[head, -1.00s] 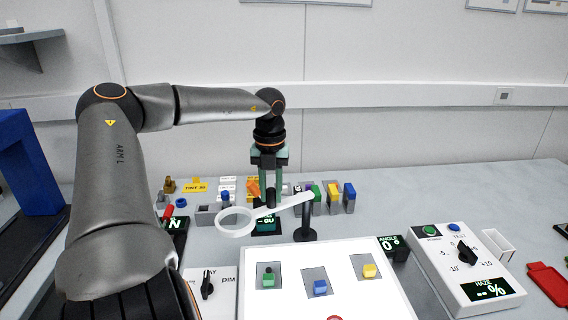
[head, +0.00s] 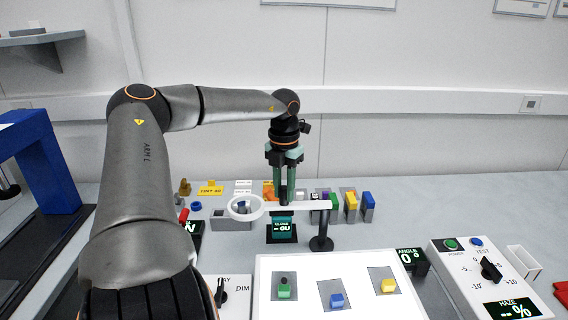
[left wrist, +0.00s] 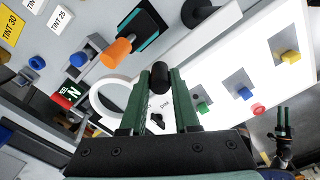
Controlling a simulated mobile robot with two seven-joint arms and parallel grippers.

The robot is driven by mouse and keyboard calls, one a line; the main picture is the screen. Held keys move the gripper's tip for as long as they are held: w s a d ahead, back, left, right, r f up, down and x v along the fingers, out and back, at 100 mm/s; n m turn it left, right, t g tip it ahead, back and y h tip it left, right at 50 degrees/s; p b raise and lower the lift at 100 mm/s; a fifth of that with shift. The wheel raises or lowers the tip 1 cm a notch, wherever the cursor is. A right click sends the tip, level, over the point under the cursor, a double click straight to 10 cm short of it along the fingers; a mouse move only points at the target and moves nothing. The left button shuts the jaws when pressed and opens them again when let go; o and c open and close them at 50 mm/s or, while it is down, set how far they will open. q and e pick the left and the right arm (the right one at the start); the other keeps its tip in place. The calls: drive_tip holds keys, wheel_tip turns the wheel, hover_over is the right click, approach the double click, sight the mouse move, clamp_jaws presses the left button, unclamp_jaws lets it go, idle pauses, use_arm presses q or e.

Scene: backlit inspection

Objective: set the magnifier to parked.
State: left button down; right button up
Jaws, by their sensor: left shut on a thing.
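The magnifier is a white ring (head: 245,207) on a white arm that runs right to a black post (head: 321,238). In the head view the ring is left of the post, behind the lit white panel. My left gripper (head: 287,193) points down and is shut on the black knob of the magnifier arm. The knob (left wrist: 160,77) sits between the fingers in the left wrist view, with the ring (left wrist: 113,98) beside it. My right gripper (left wrist: 283,120) shows small at the right of that view; its jaw state is unclear.
The lit panel (head: 335,271) holds green, blue and yellow pieces in front of the magnifier. Several coloured blocks stand behind it. A small display (head: 282,227) sits under the arm. A haze control box (head: 480,275) is at right, a blue frame (head: 55,160) at left.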

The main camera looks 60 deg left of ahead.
sight(284, 187)
use_arm(q)
drive_tip(key=shift+a+r, duration=0.1)
drive_tip(key=c, duration=0.7)
unclamp_jaws()
drive_tip(key=shift+o, duration=0.2)
wheel_tip(284, 187, up, 12)
drive_tip(key=shift+r, duration=0.2)
